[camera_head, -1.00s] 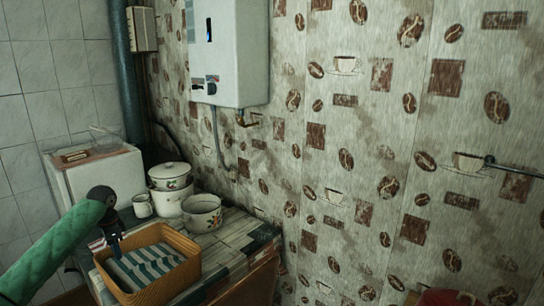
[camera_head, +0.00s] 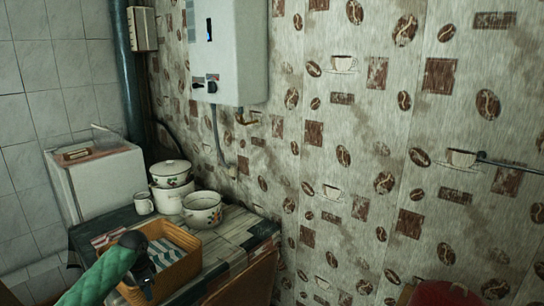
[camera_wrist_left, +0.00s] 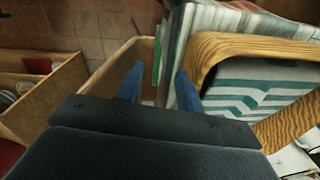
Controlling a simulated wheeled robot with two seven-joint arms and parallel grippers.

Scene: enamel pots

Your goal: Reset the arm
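My left gripper (camera_head: 146,288) is at the near left side of the wicker basket (camera_head: 184,268), in front of part of it. In the left wrist view its two blue fingers (camera_wrist_left: 158,84) stand apart with nothing held between them. The basket's rim (camera_wrist_left: 212,50) is just right of the fingers there; I cannot tell whether they touch. A green-and-white striped cloth (camera_head: 166,252) lies in the basket and also shows in the wrist view (camera_wrist_left: 255,88). My right gripper is not in view.
On the counter (camera_head: 232,232) stand a floral pot (camera_head: 201,209), stacked pots (camera_head: 172,174) and a mug (camera_head: 143,204). A white cabinet (camera_head: 105,185) is behind on the left. A boiler (camera_head: 226,55) hangs on the wall. An open wooden drawer or box (camera_wrist_left: 50,95) is at left in the wrist view.

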